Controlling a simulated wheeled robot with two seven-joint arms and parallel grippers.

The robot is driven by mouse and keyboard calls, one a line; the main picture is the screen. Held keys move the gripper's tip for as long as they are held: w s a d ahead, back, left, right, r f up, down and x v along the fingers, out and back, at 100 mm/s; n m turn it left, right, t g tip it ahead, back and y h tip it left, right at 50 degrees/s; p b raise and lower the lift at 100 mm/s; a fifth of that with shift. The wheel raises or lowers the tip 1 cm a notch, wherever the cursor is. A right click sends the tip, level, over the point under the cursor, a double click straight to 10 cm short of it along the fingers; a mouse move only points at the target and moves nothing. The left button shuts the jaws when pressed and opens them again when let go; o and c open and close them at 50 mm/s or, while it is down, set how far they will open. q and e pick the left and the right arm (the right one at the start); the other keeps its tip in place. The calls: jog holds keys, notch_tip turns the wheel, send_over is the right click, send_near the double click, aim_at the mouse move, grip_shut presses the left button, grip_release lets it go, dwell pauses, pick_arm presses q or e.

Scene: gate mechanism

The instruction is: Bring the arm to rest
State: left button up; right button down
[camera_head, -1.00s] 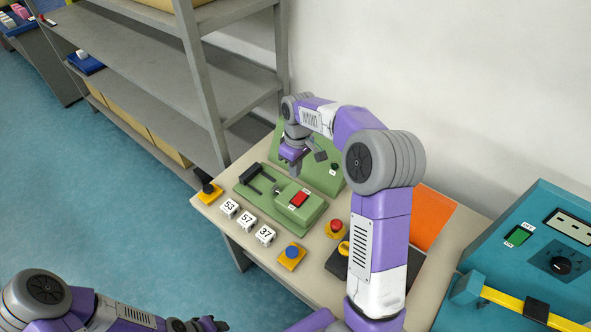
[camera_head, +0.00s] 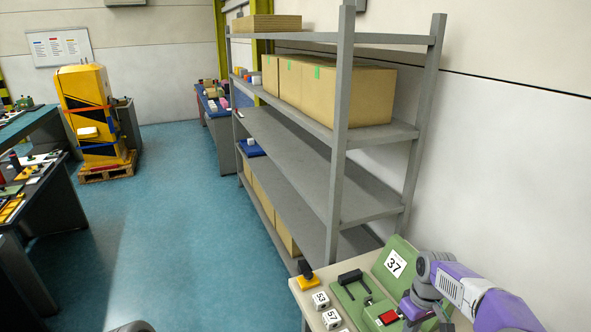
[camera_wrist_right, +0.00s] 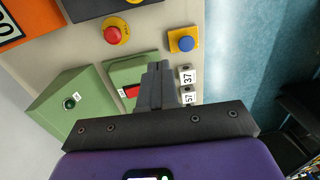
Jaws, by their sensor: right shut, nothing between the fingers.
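My left gripper is not in view.
A red button (camera_wrist_right: 116,32) and a blue button (camera_wrist_right: 185,42) stand on yellow bases. A grey shelf (camera_head: 340,130) with boxes stands behind the table.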

jog(key=s+a+f, duration=0.2)
jog(key=a+f, duration=0.1)
jog(key=f, duration=0.3)
jog(key=s+a+f+m+y, duration=0.1)
jog(key=s+a+f, duration=0.1)
jog(key=a+f, duration=0.2)
jog(key=s+a+f+m+y, duration=0.1)
jog(key=a+f, duration=0.3)
jog(key=f, duration=0.5)
jog(key=shift+s, duration=0.75)
pick_arm(q)
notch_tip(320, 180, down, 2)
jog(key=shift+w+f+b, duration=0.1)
jog(key=shift+b, duration=1.05)
pick_arm(e)
jog(key=s+a+f+m, duration=0.2)
jog(key=s+a+f, duration=0.2)
jog(key=s, duration=0.4)
jog(key=s+a+f+m+t+y, duration=0.1)
jog(key=s+a+f+m, duration=0.2)
jog(key=s+f, duration=0.3)
jog(key=shift+s+a+f, duration=0.4)
jog(key=shift+s+a, duration=0.25)
jog(key=shift+s, duration=0.25)
